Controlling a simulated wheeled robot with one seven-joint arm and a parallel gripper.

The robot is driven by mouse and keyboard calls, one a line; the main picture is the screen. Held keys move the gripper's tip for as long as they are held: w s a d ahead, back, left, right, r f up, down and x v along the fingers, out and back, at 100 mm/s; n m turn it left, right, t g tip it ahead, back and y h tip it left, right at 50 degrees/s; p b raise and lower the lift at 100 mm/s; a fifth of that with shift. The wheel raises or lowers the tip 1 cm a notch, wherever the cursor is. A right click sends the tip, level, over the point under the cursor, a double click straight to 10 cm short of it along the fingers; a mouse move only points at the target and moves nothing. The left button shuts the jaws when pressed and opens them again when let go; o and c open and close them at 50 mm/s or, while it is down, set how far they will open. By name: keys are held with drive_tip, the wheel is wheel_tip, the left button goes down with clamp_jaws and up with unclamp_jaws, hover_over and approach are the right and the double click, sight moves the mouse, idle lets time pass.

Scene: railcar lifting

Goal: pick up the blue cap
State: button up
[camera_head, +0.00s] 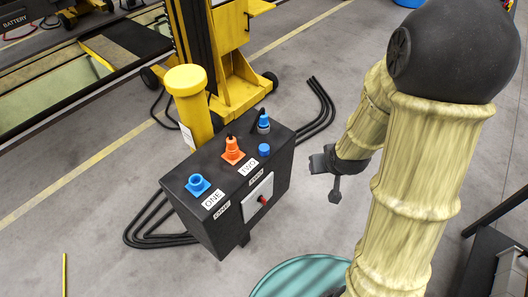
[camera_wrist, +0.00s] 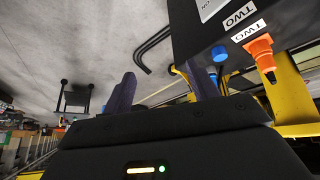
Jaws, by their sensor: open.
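The blue cap (camera_head: 264,150) is a small round piece on the top of a black box (camera_head: 225,225), near its right edge and beside the TWO label. A round blue piece, apparently the cap, also shows in the wrist view (camera_wrist: 218,54), upper right of centre. My gripper (camera_head: 325,178) is to the right of the box, apart from the cap. In the wrist view my gripper's dark fingers (camera_wrist: 163,88) stand apart with nothing between them. The cap is beyond the right finger there.
The box also bears an orange plug (camera_head: 232,152), a blue socket (camera_head: 197,185), a blue plug (camera_head: 263,122) and a red knob (camera_head: 263,199) on its side. A yellow post (camera_head: 190,105) and lifting column (camera_head: 240,80) stand behind. Black cables (camera_head: 322,108) lie on the floor.

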drive_tip(key=w+a+f+n+t+y+b, duration=0.3)
drive_tip(key=a+f+t+y, duration=0.4)
drive_tip(key=f, duration=0.5)
drive_tip(key=shift+w+a+f+n+y+b, duration=0.2)
drive_tip(key=shift+a+f+n+y+b, duration=0.15)
drive_tip(key=shift+a+n, duration=0.4)
drive_tip(key=shift+a, duration=0.15)
drive_tip(key=b, duration=0.4)
approach(268, 152)
drive_tip(key=x, duration=0.6)
drive_tip(key=shift+s, duration=0.1)
drive_tip(key=shift+w+a+f+m, duration=0.15)
drive_tip(key=shift+w+a+m, duration=0.1)
drive_tip(key=shift+w, duration=0.1)
